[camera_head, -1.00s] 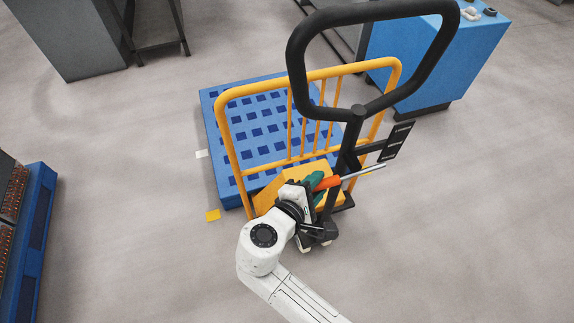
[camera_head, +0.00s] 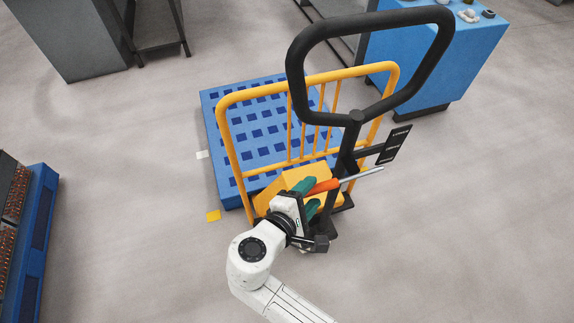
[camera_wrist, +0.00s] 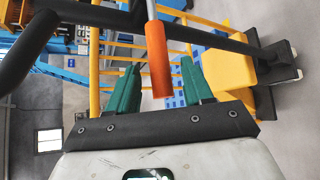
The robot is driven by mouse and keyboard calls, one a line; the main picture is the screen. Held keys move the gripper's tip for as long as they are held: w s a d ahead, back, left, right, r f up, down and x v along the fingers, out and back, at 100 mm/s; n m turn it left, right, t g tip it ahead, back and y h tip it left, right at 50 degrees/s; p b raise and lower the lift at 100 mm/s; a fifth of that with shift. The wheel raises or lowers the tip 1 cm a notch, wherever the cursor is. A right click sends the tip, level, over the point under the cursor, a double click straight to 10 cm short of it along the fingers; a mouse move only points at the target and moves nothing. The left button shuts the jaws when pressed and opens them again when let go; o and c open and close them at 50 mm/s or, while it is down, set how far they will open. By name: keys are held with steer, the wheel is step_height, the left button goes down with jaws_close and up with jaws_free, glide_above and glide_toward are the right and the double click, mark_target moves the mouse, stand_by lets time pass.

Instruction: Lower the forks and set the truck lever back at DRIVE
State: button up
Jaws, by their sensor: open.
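The truck lever has an orange grip (camera_head: 324,186) and a grey rod that reaches up and right to below a black label plate (camera_head: 394,144). The plate carries several lines of white text, too small to read. My gripper (camera_head: 309,196) is open, its green fingers beside the near end of the orange grip. In the wrist view the orange grip (camera_wrist: 158,62) hangs between the two spread fingers, with gaps on both sides; contact does not show. The yellow truck (camera_head: 306,180) stands at the blue pallet (camera_head: 207,125). The forks are hidden.
The truck's black handle loop (camera_head: 298,72) rises above the lever. Its yellow guard rail (camera_head: 226,135) stands behind. A blue cabinet (camera_head: 435,60) is at the upper right, and a blue rack (camera_head: 35,240) at the left edge. The floor at right is clear.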

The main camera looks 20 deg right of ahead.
steer(key=shift+p+v, duration=0.9)
steer(key=shift+v, duration=1.1)
